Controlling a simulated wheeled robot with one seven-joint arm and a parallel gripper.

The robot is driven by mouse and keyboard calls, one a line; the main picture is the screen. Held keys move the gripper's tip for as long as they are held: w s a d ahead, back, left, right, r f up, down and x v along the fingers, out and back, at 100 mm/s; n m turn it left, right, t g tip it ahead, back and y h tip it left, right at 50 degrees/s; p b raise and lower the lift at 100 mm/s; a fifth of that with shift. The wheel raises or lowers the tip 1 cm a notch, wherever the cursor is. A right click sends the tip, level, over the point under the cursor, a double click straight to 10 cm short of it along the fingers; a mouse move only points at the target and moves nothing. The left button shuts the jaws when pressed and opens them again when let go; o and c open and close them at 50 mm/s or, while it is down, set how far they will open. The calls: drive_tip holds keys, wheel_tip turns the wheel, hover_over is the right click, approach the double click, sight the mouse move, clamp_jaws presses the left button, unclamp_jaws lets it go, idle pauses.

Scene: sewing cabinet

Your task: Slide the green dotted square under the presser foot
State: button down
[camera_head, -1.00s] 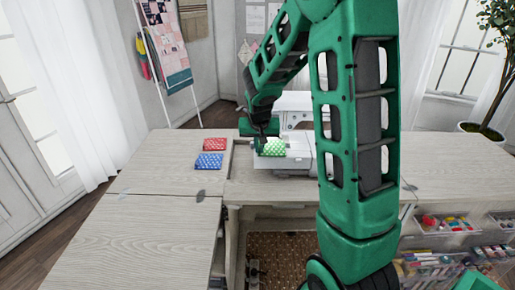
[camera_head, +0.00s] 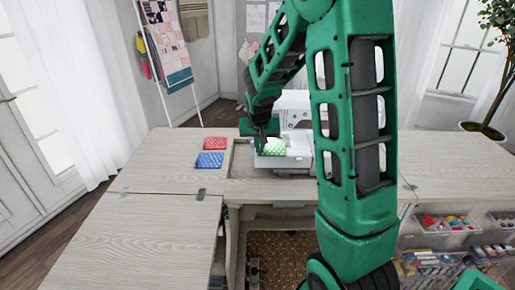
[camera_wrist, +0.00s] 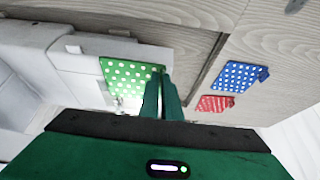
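The green dotted square (camera_head: 273,147) lies on the white bed of the sewing machine (camera_head: 297,150), just left of the machine's upright part. My gripper (camera_head: 262,140) is at the left edge of the square. In the wrist view, the square (camera_wrist: 127,76) shows white dots, and the fingers of my gripper (camera_wrist: 162,80) are close together at its edge. The fingertips meet the square's edge, and they look shut on it. The presser foot is hard to make out; a small metal part (camera_wrist: 118,101) shows near the square's lower edge.
A red dotted square (camera_head: 215,143) and a blue dotted square (camera_head: 209,160) lie on the wooden table (camera_head: 150,215) to the left. A recess edge runs between them and the machine. Drawers with sewing supplies (camera_head: 447,222) are at the lower right.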

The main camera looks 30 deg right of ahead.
drive_tip(key=shift+w+d, duration=0.1)
drive_tip(key=shift+w, duration=0.1)
drive_tip(key=shift+w+d, duration=0.45)
drive_tip(key=shift+w, duration=0.2)
drive_tip(key=shift+w+d, duration=0.15)
drive_tip(key=shift+w, duration=0.1)
idle(0.5)
drive_tip(key=shift+w+d, duration=0.25)
drive_tip(key=shift+w, duration=0.1)
idle(0.4)
drive_tip(key=c, duration=1.9)
unclamp_jaws()
drive_tip(key=v, duration=1)
drive_tip(key=shift+r, duration=0.3)
